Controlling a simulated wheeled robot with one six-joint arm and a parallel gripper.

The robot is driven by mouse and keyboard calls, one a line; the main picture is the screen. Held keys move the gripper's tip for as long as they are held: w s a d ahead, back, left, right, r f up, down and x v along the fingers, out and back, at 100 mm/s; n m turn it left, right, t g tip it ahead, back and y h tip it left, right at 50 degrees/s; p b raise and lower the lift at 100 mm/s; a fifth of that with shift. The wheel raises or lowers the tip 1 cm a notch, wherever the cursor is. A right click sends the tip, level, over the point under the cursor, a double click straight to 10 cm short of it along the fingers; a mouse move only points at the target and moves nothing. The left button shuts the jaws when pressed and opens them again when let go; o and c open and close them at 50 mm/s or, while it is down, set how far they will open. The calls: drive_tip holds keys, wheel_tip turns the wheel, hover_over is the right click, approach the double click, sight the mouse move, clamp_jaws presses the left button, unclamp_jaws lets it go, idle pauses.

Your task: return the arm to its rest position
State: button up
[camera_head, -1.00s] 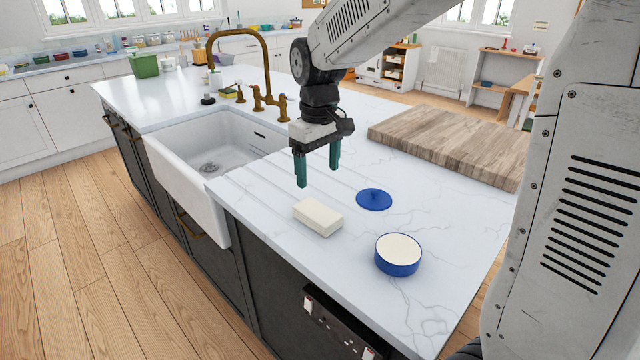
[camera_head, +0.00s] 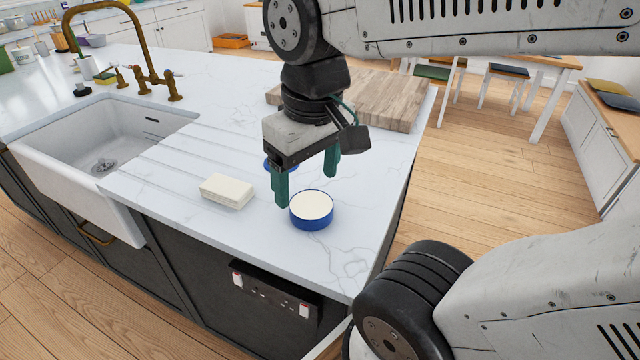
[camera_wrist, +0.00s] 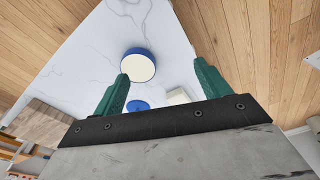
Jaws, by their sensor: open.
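My gripper (camera_head: 307,182) is open and empty, with its two green fingers pointing down above the worktop. In the head view the fingers overlap the picture of the blue round dish (camera_head: 311,211), which has a cream-coloured top surface. In the wrist view the dish (camera_wrist: 138,66) shows between and beyond the spread fingers, apart from them. My arm reaches in from the right side of the head view. A pale rectangular block (camera_head: 227,191) lies on the worktop left of the gripper. A small blue lid (camera_head: 268,163) is mostly hidden behind the gripper.
The white marble worktop (camera_head: 330,262) has a sink (camera_head: 95,150) and a brass tap (camera_head: 150,60) at the left. A thick wooden board (camera_head: 395,98) lies behind my gripper. Wooden floor (camera_head: 480,185) is open to the right. A socket panel (camera_head: 275,294) is on the island's front.

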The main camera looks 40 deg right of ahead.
drive_tip(key=shift+s+d+f, duration=0.1)
drive_tip(key=shift+s+f, duration=0.15)
drive_tip(key=shift+s, duration=0.4)
drive_tip(key=shift+s+f, duration=0.2)
drive_tip(key=shift+s, duration=0.4)
